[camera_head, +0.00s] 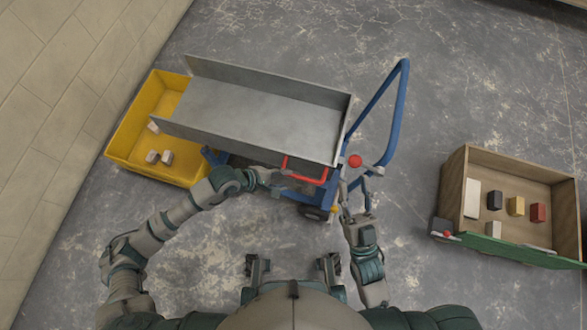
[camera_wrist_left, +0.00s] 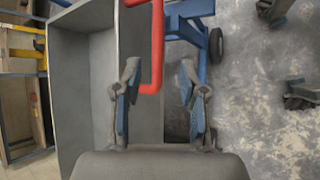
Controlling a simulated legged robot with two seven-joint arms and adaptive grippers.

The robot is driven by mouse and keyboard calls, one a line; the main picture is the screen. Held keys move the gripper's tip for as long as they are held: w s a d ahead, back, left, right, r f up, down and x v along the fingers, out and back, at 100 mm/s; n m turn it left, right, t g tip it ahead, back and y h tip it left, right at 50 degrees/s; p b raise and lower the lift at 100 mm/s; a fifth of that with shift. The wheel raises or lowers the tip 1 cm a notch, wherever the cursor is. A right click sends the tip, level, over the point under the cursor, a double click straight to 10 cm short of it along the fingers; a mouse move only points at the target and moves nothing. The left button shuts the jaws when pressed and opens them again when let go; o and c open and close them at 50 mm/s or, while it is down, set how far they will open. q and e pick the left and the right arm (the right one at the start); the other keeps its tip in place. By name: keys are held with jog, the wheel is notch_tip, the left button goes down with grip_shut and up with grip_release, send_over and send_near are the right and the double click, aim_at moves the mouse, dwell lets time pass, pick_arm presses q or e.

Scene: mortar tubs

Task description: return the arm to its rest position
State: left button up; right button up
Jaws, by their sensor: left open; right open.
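My left gripper (camera_head: 280,184) is open and empty, close to the red handle (camera_head: 306,169) at the near edge of the grey tray. In the left wrist view, the red handle (camera_wrist_left: 157,45) shows between the open fingers of my left gripper (camera_wrist_left: 158,92); contact cannot be told. My right gripper (camera_head: 357,182) is open near the red knob (camera_head: 355,161) on the blue cart frame. The grey tray (camera_head: 255,112) sits on the blue cart, its left end over the yellow tub (camera_head: 124,143). The tub holds a few pale blocks (camera_head: 166,157).
The blue push bar (camera_head: 378,112) rises right of the tray. A wooden box (camera_head: 513,168) with several coloured blocks and a green front edge stands at the right. Grey floor (camera_head: 220,250) is clear near my body. A tiled strip (camera_head: 60,90) runs along the left.

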pick_arm(q)
jog(key=shift+v, duration=0.9)
